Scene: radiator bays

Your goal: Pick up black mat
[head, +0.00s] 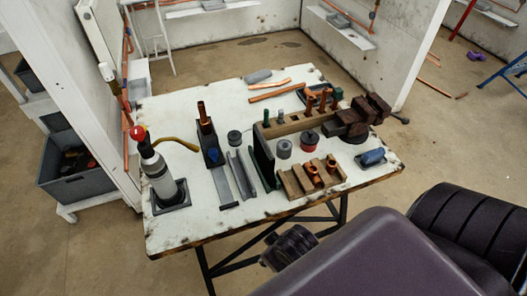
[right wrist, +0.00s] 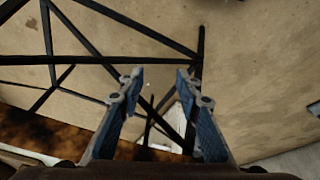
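A flat black panel (head: 262,160), which may be the black mat, stands upright on the table against the wooden rack's left end. A dark square base (head: 180,203) lies under the grey torch bottle at the table's left; I cannot tell which of the two is the mat. My right gripper (right wrist: 158,82) is open and empty in the right wrist view, its blue-padded fingers apart, facing table legs and floor. In the head view my right arm covers the lower right, and a dark part of it shows beside the table's front edge. My left gripper is not in view.
The worn white table (head: 205,232) is crowded. A wooden rack (head: 285,127), a brown vise (head: 350,125), a grey channel (head: 241,175) and a slotted wooden block (head: 310,180) surround the panel. The grey torch bottle (head: 160,180) stands tall. The front-left edge is fairly clear.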

